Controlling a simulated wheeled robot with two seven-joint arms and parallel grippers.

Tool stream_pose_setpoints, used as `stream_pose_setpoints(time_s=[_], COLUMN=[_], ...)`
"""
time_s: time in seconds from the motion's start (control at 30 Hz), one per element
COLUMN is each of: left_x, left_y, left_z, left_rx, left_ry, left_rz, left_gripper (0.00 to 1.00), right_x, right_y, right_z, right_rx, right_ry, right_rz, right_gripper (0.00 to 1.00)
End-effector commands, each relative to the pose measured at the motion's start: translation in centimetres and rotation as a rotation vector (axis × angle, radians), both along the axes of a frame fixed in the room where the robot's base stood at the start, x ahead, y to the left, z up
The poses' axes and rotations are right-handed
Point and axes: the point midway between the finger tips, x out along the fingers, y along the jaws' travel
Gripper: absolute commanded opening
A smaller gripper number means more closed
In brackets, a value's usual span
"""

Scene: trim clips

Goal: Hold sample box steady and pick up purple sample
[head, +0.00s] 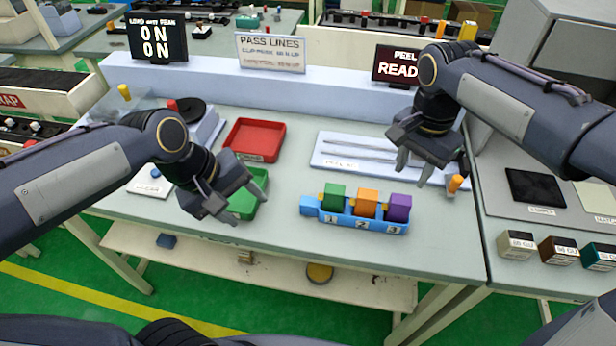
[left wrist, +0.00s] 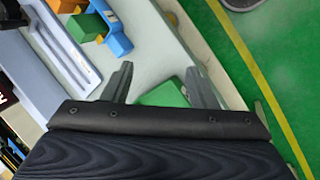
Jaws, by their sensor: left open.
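The blue sample box (head: 345,219) stands near the table's front edge, with slots numbered 1 to 3. It holds a green sample (head: 334,196), an orange sample (head: 366,202) and the purple sample (head: 399,206) at its right end. My left gripper (head: 245,206) is open and empty, left of the box and over the green tray (head: 244,207). In the left wrist view its fingers (left wrist: 160,80) are apart, and the blue box end (left wrist: 118,44) and green sample (left wrist: 84,27) show beyond them. My right gripper (head: 413,176) is open and empty, behind and above the purple sample.
A red tray (head: 255,139) sits behind the green tray. A white rack (head: 350,151) with thin rods lies behind the box. An orange-topped peg (head: 455,183) stands near the right edge. The table front around the box is clear.

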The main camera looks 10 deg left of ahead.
Motion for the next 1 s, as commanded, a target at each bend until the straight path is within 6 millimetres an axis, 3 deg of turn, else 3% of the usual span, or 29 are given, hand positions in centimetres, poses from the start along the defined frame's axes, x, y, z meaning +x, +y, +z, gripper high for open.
stream_pose_setpoints(time_s=[0.2, 0.43, 0.6, 0.77, 1.0], left_x=[6.2, 10.6, 12.0, 12.3, 12.2], left_y=[-3.4, -7.2, -8.8, -9.2, -9.1], left_z=[-1.8, -4.1, -5.1, -6.2, -9.8], left_rx=[0.064, 0.186, 0.238, 0.250, 0.250], left_ry=[0.247, 0.349, 0.356, 0.356, 0.358], left_rz=[0.324, 0.642, 0.771, 0.810, 0.810], left_gripper=[0.53, 0.53, 0.53, 0.53, 0.53], right_x=[0.0, 0.0, 0.0, 0.0, 0.0], right_y=[0.0, 0.0, 0.0, 0.0, 0.0], right_z=[0.0, 0.0, 0.0, 0.0, 0.0], right_rx=[0.000, 0.000, 0.000, 0.000, 0.000], right_ry=[0.000, 0.000, 0.000, 0.000, 0.000], right_rz=[0.000, 0.000, 0.000, 0.000, 0.000], right_gripper=[0.36, 0.36, 0.36, 0.36, 0.36])
